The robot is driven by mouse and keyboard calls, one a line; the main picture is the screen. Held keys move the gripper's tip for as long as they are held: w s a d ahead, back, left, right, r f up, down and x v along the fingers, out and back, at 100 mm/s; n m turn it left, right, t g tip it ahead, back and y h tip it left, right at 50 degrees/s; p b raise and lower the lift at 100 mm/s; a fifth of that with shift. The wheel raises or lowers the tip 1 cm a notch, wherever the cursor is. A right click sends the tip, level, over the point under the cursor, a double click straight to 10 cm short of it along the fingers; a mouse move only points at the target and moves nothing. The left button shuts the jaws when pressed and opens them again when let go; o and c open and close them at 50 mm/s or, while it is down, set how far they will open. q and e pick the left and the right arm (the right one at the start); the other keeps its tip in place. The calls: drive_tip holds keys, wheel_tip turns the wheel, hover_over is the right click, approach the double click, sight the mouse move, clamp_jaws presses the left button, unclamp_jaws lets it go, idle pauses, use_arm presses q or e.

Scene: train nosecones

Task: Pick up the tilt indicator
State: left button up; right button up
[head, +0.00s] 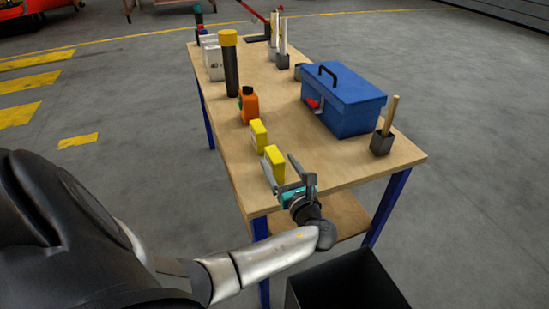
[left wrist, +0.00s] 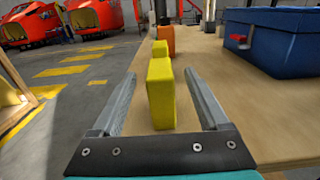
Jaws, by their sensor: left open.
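Two small upright yellow blocks stand near the table's front-left edge, and I take them as the tilt indicators, with no readable label. The nearer yellow block (head: 275,165) also shows in the left wrist view (left wrist: 161,95). The farther yellow block (head: 258,135) stands behind it and shows partly in the left wrist view (left wrist: 159,49). My left gripper (head: 280,167) is open and empty, low over the table's near end. In the left wrist view its fingers (left wrist: 162,80) frame the nearer block; I see no contact. My right gripper is out of view.
The wooden table (head: 330,165) holds an orange bottle (head: 249,106), a dark yellow-capped cylinder (head: 230,65), a blue toolbox (head: 346,103) and a dark holder with a wooden handle (head: 382,141). A black bin (head: 350,285) stands by the near end. The table's near middle is clear.

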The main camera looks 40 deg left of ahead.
sight(274, 157)
use_arm(q)
drive_tip(key=x, duration=0.4)
drive_tip(key=shift+f+b, duration=0.2)
drive_tip(key=shift+b, duration=0.1)
drive_tip(key=shift+d, duration=0.1)
drive_tip(key=shift+c, duration=0.3)
clamp_jaws()
